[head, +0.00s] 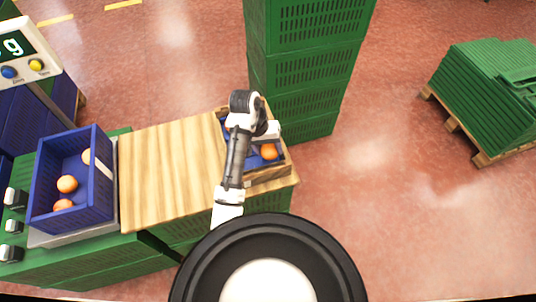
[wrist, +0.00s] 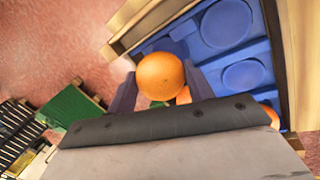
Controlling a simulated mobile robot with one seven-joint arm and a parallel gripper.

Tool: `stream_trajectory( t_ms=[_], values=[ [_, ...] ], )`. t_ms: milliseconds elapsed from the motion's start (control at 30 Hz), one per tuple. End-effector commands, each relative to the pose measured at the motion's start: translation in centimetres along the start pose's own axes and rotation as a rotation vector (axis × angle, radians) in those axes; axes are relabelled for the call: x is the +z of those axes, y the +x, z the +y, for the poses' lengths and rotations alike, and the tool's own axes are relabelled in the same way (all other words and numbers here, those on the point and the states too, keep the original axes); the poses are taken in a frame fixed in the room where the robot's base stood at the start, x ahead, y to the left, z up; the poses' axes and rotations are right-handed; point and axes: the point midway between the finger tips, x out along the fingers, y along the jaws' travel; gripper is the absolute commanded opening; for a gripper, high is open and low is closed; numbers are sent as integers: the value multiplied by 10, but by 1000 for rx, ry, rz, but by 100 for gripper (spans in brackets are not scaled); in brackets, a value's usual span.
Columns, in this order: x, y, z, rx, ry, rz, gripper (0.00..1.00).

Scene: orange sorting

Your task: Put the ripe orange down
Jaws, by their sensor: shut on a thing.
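My gripper (wrist: 160,82) is shut on an orange (wrist: 160,72), held between the two fingertips in the wrist view. In the head view my gripper (head: 268,134) is over the wooden crate (head: 268,174) on the right of the table. The crate holds a blue tray (wrist: 226,24) with round hollows, several of them empty. Part of a second orange (wrist: 184,96) shows behind the held one, and another (wrist: 270,112) shows at the tray's lower edge. An orange (head: 269,151) also shows just below my gripper in the head view; I cannot tell whether it is the held one.
A blue crate (head: 93,212) with several oranges, one paler, stands on a scale at the left. The wooden board (head: 165,170) between is bare. A tall stack of green crates (head: 310,60) rises just behind the wooden crate. More green crates (head: 490,90) lie on a pallet at right.

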Motion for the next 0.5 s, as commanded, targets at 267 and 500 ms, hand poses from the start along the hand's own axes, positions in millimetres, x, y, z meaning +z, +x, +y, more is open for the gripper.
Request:
stream_trajectory(
  t_ms=[267, 500],
  values=[
    [0, 29, -8, 0, 0, 0, 27],
    [0, 31, -8, 1, 0, -1, 27]
  ],
)
